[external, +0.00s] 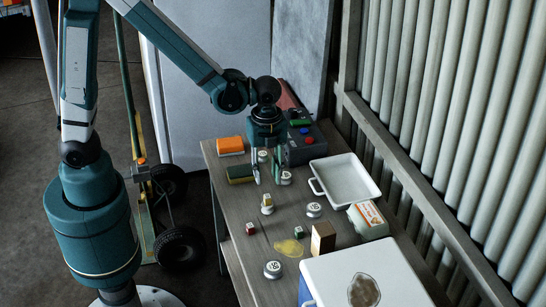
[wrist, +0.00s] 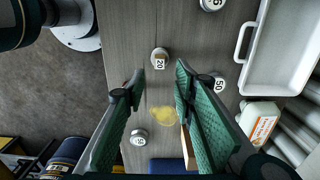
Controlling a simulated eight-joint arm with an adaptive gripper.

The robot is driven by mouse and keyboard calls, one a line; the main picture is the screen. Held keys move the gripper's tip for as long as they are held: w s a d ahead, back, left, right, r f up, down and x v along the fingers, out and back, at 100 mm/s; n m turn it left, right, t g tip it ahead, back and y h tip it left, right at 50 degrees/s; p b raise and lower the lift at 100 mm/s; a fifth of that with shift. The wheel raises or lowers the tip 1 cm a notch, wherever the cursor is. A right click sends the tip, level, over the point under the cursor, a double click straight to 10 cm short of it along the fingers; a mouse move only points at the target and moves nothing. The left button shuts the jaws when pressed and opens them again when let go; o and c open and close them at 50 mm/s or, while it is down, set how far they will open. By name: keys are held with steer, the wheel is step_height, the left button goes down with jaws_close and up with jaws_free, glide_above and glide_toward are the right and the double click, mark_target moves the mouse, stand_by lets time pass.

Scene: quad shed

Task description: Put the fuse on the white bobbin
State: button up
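My gripper (external: 268,180) points down above the table in the external view. In the wrist view its two green fingers stand wide apart with nothing between the fingertips (wrist: 159,80). I cannot tell for sure which thing is the fuse.
A white tray (external: 322,189), a small box (external: 368,217) and a cooler with white lid (external: 325,272) line the right and front. A brown block (external: 323,240), small red (external: 251,229) and green (external: 299,232) cubes and a yellow spill (external: 289,248) lie between.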

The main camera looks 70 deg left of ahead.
steer(key=shift+r, duration=1.4)
steer(key=s+a+r+n+t, duration=0.7)
steer(key=s+a+r+n, duration=0.6)
steer(key=s+r+n, duration=0.2)
steer(key=shift+r+n, duration=0.95)
steer(key=shift+n, duration=0.55)
steer(key=shift+o, duration=0.6)
steer(key=shift+s, duration=0.1)
